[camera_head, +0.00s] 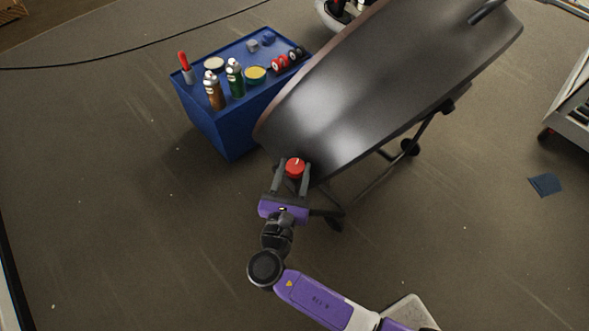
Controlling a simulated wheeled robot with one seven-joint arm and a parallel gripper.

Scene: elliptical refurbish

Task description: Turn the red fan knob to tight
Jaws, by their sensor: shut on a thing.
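The red knob (295,168) is a small round red piece with a light mark on top, at the near edge of the dark elliptical board (400,85). My gripper (292,176) reaches it from the near side. Its two grey fingers lie on the left and right of the knob and are shut on it. The underside of the knob and what it is fixed to are hidden from this view. No marking that reads tight can be made out.
A blue cabinet (208,122) stands left of the board, with spray cans (235,78), tins and small red parts on top. The board's dark legs (372,178) reach the floor at right. A cable (135,55) lies at the upper left. The left floor is clear.

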